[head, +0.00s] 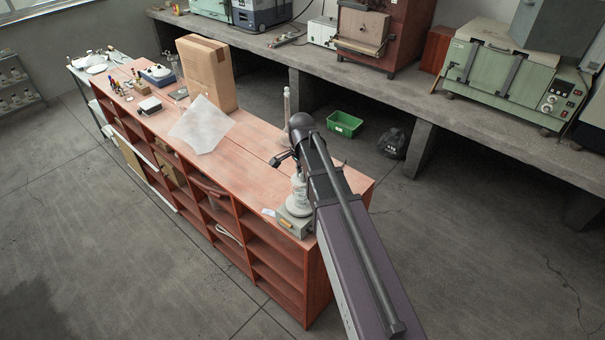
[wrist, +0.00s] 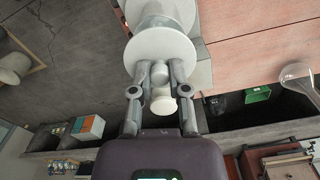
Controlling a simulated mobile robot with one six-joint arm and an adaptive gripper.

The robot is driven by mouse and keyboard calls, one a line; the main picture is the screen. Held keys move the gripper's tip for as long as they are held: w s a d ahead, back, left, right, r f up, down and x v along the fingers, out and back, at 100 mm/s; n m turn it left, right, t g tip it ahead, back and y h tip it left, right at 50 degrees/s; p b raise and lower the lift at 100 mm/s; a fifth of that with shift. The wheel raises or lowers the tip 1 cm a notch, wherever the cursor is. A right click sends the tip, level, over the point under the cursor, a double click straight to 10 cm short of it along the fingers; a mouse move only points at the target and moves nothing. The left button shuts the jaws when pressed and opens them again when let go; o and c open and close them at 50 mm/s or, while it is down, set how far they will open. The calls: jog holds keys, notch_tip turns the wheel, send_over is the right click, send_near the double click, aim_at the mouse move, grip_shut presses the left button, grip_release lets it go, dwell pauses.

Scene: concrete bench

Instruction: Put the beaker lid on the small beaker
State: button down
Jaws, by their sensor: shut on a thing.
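In the wrist view my gripper (wrist: 159,72) is shut on the narrow white knob of what looks like the beaker lid (wrist: 150,50), a wide pale disc just past the fingertips. A pale rounded shape (wrist: 168,12) lies beyond the disc; it may be the small beaker, but the disc covers part of it. I cannot tell whether disc and shape touch. In the head view a whitish stacked form (head: 298,202) stands upright at the bench's near end, below my wrist. My arm hides the gripper's grip there, and lid and beaker cannot be told apart.
The whitish form stands over a small grey box (head: 294,225) near the edge of the reddish bench (head: 250,170). A tall pale cylinder (head: 287,105) stands behind my wrist. A cardboard box (head: 207,73) and a translucent sheet (head: 202,125) are farther along. A green bin (head: 344,123) is on the floor.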

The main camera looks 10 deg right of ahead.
jog(key=shift+f+b, duration=0.95)
jog(key=shift+f, duration=0.2)
jog(key=shift+f+b, duration=0.45)
dwell(0.6)
jog(key=c, duration=0.5)
grip_release()
jog(key=shift+c, duration=0.2)
jog(key=o, duration=0.4)
jog(key=shift+r, duration=0.15)
jog(key=shift+r+p, duration=3.4)
jog(key=shift+p, duration=0.15)
